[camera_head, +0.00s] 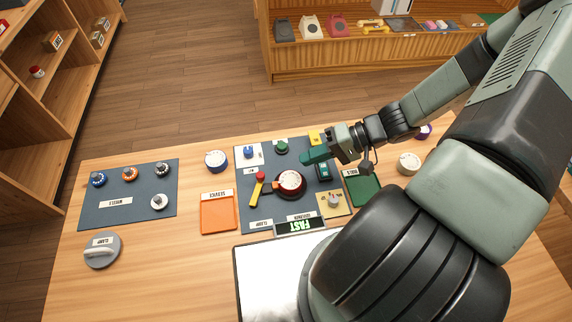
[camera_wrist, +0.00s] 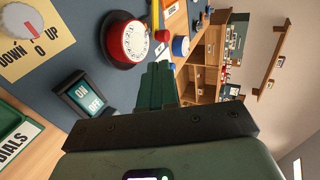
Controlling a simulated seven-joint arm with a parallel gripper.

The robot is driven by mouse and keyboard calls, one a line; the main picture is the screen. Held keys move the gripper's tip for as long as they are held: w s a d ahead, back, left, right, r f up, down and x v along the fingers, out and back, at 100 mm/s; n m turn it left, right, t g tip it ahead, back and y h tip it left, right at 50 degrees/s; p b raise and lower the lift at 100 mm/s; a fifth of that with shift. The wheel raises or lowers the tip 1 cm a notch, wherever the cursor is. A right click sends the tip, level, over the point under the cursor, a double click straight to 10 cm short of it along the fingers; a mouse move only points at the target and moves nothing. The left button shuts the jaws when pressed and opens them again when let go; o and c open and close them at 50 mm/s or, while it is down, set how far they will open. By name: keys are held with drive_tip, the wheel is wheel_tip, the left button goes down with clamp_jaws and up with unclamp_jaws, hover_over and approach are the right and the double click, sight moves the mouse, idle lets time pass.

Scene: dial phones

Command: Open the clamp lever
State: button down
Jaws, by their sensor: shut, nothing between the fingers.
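On the dark panel in the head view, a yellow lever with a red knob (camera_head: 257,190) lies beside a red dial (camera_head: 290,184) with a white face; a small label below it appears to read CLAMP. A grey round piece (camera_head: 102,252) with a light handle and a label stands at the far left. My gripper (camera_head: 304,158) is shut and empty, above the panel's upper right part, right of the lever and apart from it. In the wrist view its closed green fingers (camera_wrist: 158,84) point toward the red dial (camera_wrist: 126,42); the lever is only partly visible there.
An ON/OFF switch (camera_wrist: 84,95) is close to my fingers. Another panel (camera_head: 125,178) with several knobs lies left.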

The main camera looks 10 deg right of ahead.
sight(263, 173)
drive_tip(key=x, duration=0.9)
drive_tip(key=shift+a+f, duration=0.2)
drive_tip(key=shift+a, duration=0.05)
drive_tip(key=shift+w+a, duration=0.1)
drive_tip(key=shift+w, duration=0.1)
drive_tip(key=shift+w+a+n+g, duration=0.45)
drive_tip(key=shift+n+g, duration=0.45)
drive_tip(key=a+n+g, duration=0.1)
drive_tip(key=w+n+g, duration=0.1)
drive_tip(key=shift+a+n+g+h, duration=0.3)
drive_tip(key=shift+a+g, duration=0.05)
drive_tip(key=shift+g, duration=0.05)
drive_tip(key=a+n+g+h, duration=0.1)
drive_tip(key=n, duration=0.1)
drive_tip(key=w+a+n+g, duration=0.1)
drive_tip(key=a+n+g, duration=0.1)
drive_tip(key=shift+g+h, duration=0.3)
drive_tip(key=shift+h, duration=0.1)
drive_tip(key=shift+s+d, duration=0.1)
drive_tip(key=shift+d, duration=0.05)
drive_tip(key=shift+s+d, duration=0.4)
drive_tip(key=shift+s, duration=0.1)
